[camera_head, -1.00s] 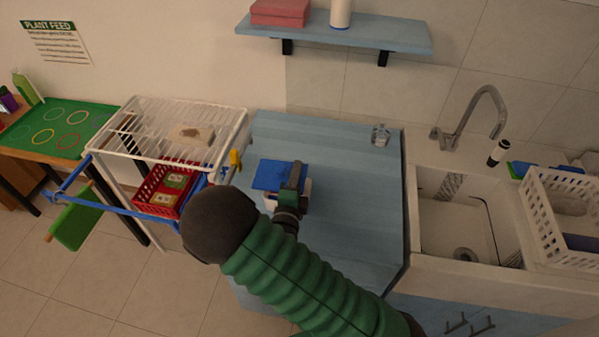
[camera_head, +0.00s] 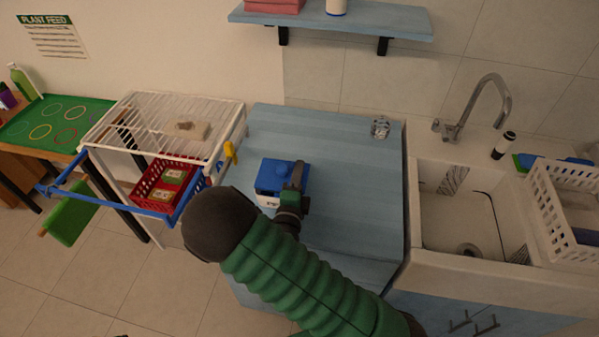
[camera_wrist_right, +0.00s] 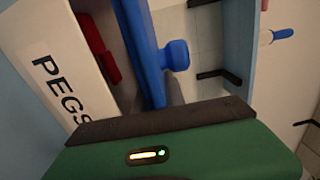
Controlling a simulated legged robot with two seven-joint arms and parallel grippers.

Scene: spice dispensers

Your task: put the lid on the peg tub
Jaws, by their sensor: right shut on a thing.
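The peg tub (camera_head: 267,201) stands on the blue worktop, white and partly hidden by the lid in the head view. In the right wrist view its wall is marked PEGS (camera_wrist_right: 62,88), and something red (camera_wrist_right: 101,47) shows inside. The blue lid (camera_head: 270,178) with its knob (camera_wrist_right: 176,56) is over the tub. The wrist view shows a gap between lid and tub, at least on the near side. My right gripper (camera_head: 296,182) is shut on the lid at its right side. My left gripper is not in view.
The blue worktop (camera_head: 350,215) is clear around the tub, with a small glass jar (camera_head: 380,127) at its back right. A white wire rack (camera_head: 150,125) with a red basket (camera_head: 150,180) stands left. The sink (camera_head: 465,215) is right. A wall shelf (camera_head: 385,20) hangs above.

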